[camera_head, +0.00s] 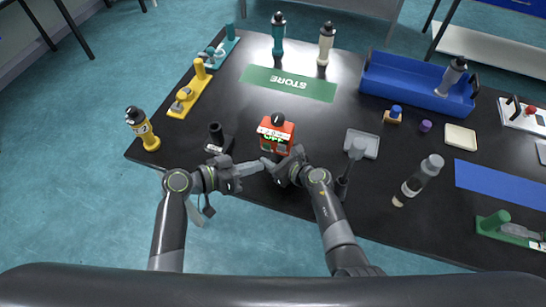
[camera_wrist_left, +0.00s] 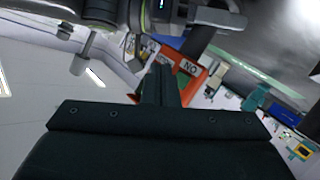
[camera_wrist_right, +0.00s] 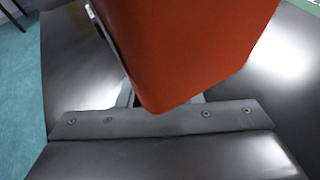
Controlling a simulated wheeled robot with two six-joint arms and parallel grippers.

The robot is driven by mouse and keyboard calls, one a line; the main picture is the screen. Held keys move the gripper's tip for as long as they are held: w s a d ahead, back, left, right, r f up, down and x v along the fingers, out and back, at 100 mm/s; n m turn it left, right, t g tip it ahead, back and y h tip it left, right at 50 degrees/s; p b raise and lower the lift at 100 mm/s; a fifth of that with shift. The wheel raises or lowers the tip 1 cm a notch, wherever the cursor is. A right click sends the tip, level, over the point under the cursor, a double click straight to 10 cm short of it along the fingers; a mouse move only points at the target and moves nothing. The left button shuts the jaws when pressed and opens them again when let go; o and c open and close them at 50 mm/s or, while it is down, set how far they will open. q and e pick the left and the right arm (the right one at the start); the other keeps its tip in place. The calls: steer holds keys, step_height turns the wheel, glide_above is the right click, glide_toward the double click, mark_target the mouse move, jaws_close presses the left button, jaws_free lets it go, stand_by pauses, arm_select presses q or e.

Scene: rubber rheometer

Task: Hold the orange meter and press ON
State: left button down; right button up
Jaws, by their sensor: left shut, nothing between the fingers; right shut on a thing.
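The orange meter (camera_head: 285,128) stands near the front middle of the black table, with a dark round part on top and green characters on its front that I cannot read for sure. My right gripper (camera_head: 283,157) is shut on the meter at its lower right; the orange body fills the upper part of the right wrist view (camera_wrist_right: 190,50). My left gripper (camera_head: 258,165) is shut and empty, its tips close to the meter's lower left. In the left wrist view the meter (camera_wrist_left: 200,88) with its ON label is partly hidden behind the shut fingers (camera_wrist_left: 162,75); I cannot tell if they touch it.
A black holder (camera_head: 218,142) stands left of the meter. The green STORE mat (camera_head: 255,77) lies behind, with a blue bin (camera_head: 400,80) at the back right.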

mark_target(276, 149)
arm_select(q)
steer(key=shift+w+d, duration=0.25)
steer(key=shift+w, duration=0.5)
steer(key=shift+w+d, duration=0.25)
steer(key=shift+w, duration=0.5)
stand_by(0.9)
steer(key=shift+w+d, duration=0.15)
steer(key=shift+w, duration=0.3)
steer(key=shift+w, duration=0.2)
stand_by(0.5)
steer(key=shift+s, duration=0.65)
steer(key=shift+s+a, duration=0.1)
steer(key=shift+a, duration=0.1)
steer(key=s, duration=0.2)
steer(key=s+a, duration=0.1)
steer(key=s, duration=0.2)
steer(key=shift+s+a, duration=0.3)
steer(key=shift+a, duration=0.1)
